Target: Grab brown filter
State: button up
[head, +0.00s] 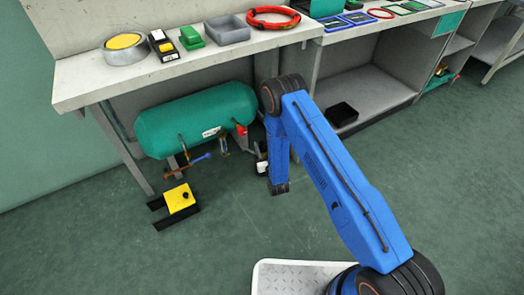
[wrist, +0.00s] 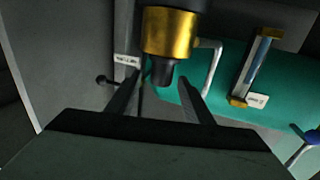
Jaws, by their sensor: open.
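A golden-brown cylinder with a dark nozzle below it, which looks like the brown filter (wrist: 170,32), hangs at the top middle of the wrist view under a dark part. My gripper (wrist: 162,78) is open, its two dark fingers pointing towards the filter. The nozzle shows between the fingertips in the picture; I cannot tell how far it is in depth. No contact is visible. In the head view my blue arm reaches down beside the bench, and I cannot make out the filter or the fingers clearly there.
A green tank (head: 195,118) lies under the bench (head: 170,68); a sight glass (wrist: 254,66) with brass ends is on its front. A blue valve handle (head: 200,158) sticks out below. A yellow-topped block (head: 180,198) stands on the floor at left. The floor in front is clear.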

jog(key=shift+x, duration=3)
jog(key=shift+a, duration=0.1)
grip_shut()
